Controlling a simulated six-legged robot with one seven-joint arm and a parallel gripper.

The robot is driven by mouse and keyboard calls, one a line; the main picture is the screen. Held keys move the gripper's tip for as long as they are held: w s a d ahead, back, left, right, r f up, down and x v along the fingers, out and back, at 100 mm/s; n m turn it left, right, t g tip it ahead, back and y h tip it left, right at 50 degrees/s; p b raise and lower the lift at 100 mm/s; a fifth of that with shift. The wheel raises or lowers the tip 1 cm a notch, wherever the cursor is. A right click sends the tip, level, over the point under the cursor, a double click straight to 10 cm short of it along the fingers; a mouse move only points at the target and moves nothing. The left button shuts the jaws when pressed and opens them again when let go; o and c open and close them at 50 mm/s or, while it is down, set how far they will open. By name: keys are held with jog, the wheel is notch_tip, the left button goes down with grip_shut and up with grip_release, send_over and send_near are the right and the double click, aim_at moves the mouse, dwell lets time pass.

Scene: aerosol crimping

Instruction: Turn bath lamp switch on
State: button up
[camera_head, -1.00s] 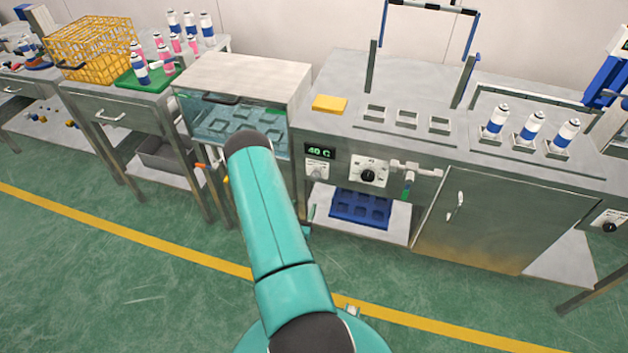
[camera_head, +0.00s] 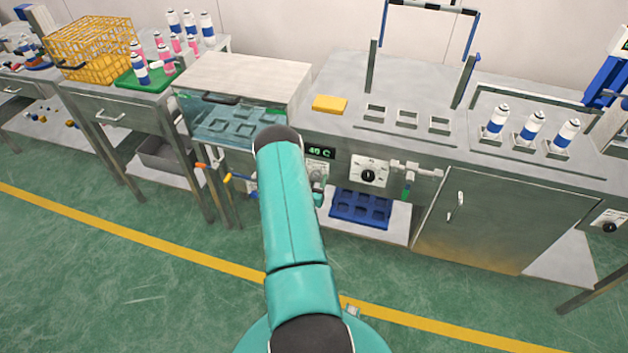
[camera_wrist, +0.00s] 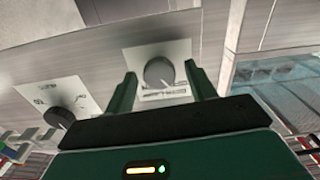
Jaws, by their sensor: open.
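A round dark knob (camera_wrist: 159,73) on a pale plate sits between my two fingers in the wrist view. The plate's lettering is too blurred to read, so I cannot confirm it is the bath lamp switch. In the head view this small control plate (camera_head: 317,170) is below the green "40 C" display, partly covered by my arm. My gripper (camera_wrist: 160,70) is open, with one finger on each side of the knob; contact cannot be told. The water bath (camera_head: 232,118), with its clear front, is left of the display in the head view and at the right in the wrist view (camera_wrist: 275,85).
A second dial (camera_head: 368,176) is just right of the small plate, also seen in the wrist view (camera_wrist: 59,117). A yellow-handled valve (camera_head: 240,178) is left of my arm. A blue tray (camera_head: 360,208) lies below.

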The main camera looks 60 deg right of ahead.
jog(key=shift+c, duration=0.2)
jog(key=c, duration=0.9)
jog(key=shift+m, duration=0.4)
jog(key=m, duration=0.5)
jog(key=shift+m, duration=0.3)
jog(key=m, duration=0.5)
jog(key=shift+a+f, duration=0.1)
jog(key=shift+m, duration=0.4)
jog(key=o, duration=0.9)
